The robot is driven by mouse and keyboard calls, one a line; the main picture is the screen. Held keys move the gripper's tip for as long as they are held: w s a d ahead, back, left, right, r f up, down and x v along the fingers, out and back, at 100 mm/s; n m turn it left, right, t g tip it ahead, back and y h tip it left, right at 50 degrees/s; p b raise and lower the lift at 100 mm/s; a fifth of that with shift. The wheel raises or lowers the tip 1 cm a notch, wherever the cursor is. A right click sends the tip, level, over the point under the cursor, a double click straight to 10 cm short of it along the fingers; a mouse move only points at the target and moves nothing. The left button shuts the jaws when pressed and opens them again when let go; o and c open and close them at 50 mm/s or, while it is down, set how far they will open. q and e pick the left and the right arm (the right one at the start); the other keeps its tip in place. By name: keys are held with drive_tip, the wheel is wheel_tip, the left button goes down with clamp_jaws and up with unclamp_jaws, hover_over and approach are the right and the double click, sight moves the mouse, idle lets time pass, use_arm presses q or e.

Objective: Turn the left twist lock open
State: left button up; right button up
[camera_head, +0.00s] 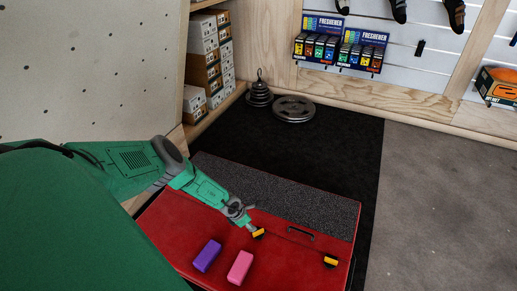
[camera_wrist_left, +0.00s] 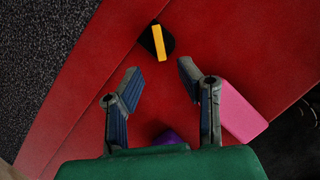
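The left twist lock (camera_head: 259,233) is a yellow bar on a black base, on the red case top (camera_head: 190,230). In the left wrist view the lock (camera_wrist_left: 158,43) shows its bar running nearly along the picture's height, slightly tilted, just beyond the fingertips. My left gripper (camera_head: 249,227) is beside the lock; in the left wrist view the gripper (camera_wrist_left: 160,68) is open, its fingers apart with nothing between the tips. I cannot tell whether a finger touches the lock. The right twist lock (camera_head: 330,262) sits further right on the case. My right gripper is not in view.
A purple block (camera_head: 207,256) and a pink block (camera_head: 240,267) lie on the red case near my left arm. A dark handle (camera_head: 301,233) lies between the locks. Weight plates (camera_head: 293,109) rest on the black mat (camera_head: 340,140) behind.

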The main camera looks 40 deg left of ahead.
sight(258, 232)
use_arm(q)
drive_tip(key=b+x, duration=0.6)
drive_tip(key=x, duration=0.2)
drive_tip(key=shift+a+f, duration=0.1)
drive_tip(key=shift+f, duration=0.1)
drive_tip(key=shift+w+d+f+b, duration=0.2)
drive_tip(key=shift+w+f+b, duration=0.1)
drive_tip(key=shift+f+b, duration=0.4)
drive_tip(key=shift+r, duration=0.1)
clamp_jaws()
